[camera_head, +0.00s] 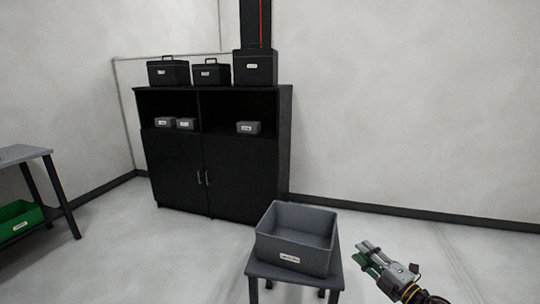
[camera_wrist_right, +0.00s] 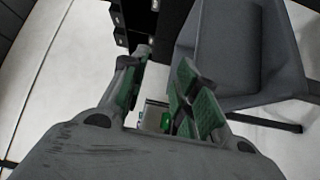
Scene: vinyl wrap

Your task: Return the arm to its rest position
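My right gripper (camera_head: 364,252) is at the lower right of the head view, in the air just right of the small table with the grey bin. In the right wrist view its two green-padded fingers (camera_wrist_right: 164,64) stand apart, with no object visibly clamped between them. A small green and white patch shows low in the gap, too small to identify. My left gripper and arm are not in view.
An open grey bin (camera_head: 292,261) sits on a small grey table (camera_head: 262,270), close to my right gripper. A black cabinet (camera_head: 240,172) with boxes stands behind. A table (camera_head: 22,153) with a green crate (camera_head: 18,222) is at left. Floor at right is clear.

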